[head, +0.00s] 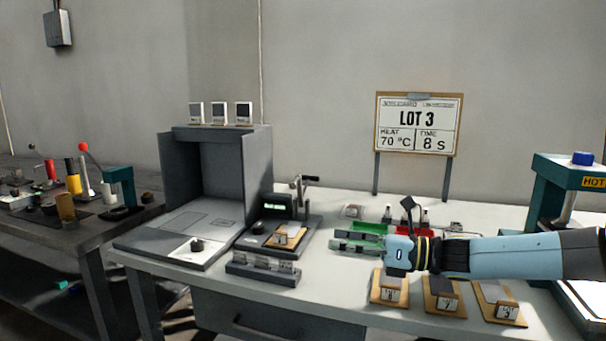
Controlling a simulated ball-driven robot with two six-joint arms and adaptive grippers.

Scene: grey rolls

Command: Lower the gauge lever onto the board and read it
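The gauge (274,208) is a dark box with a small lit green display, too small to read here. Its lever (309,179) has a dark handle and stands raised above the gauge's base. A board (287,237), tan with a pale block on it, lies on the gauge's base in front of the display. My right gripper (401,252) reaches in from the right over the table, to the right of the gauge and apart from the lever. Its fingers cannot be made out clearly. My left gripper is not in view.
A grey hooded booth (222,170) stands left of the gauge. A dark rack (264,269) stands in front. Green (358,229) and red (399,227) trays lie behind my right gripper. Several tan boards (443,298) line the front edge. A teal press (570,175) stands right.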

